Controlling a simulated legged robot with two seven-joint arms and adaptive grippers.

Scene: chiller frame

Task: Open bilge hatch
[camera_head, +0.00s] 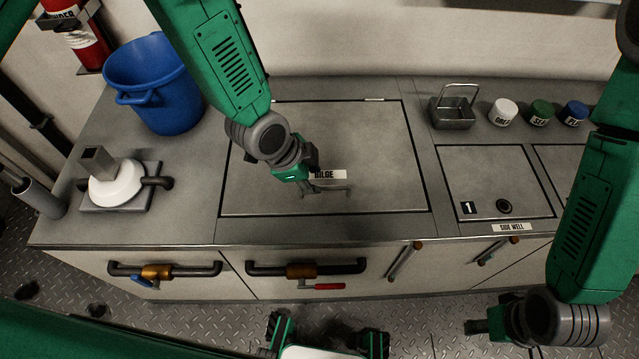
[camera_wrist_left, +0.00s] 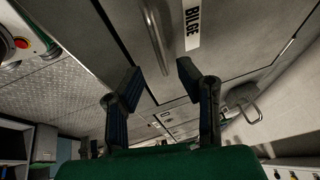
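The bilge hatch (camera_head: 365,135) is a large grey square panel, lying flat and shut in the counter top. Its white BILGE label (camera_head: 328,174) and bar handle (camera_head: 332,188) are near its front edge. My left gripper (camera_head: 310,183) is over the front of the hatch, at the handle's left end. In the left wrist view the left gripper (camera_wrist_left: 157,78) has its fingers apart with nothing between them. The handle (camera_wrist_left: 157,38) shows just beyond the fingertips, beside the label (camera_wrist_left: 192,20). My right gripper (camera_head: 478,327) hangs in front of the counter at lower right; its finger opening is unclear.
A blue bucket (camera_head: 155,85) and a white-capped fitting (camera_head: 115,186) stand left of the hatch. Pipes with valve handles (camera_head: 305,269) line the counter front.

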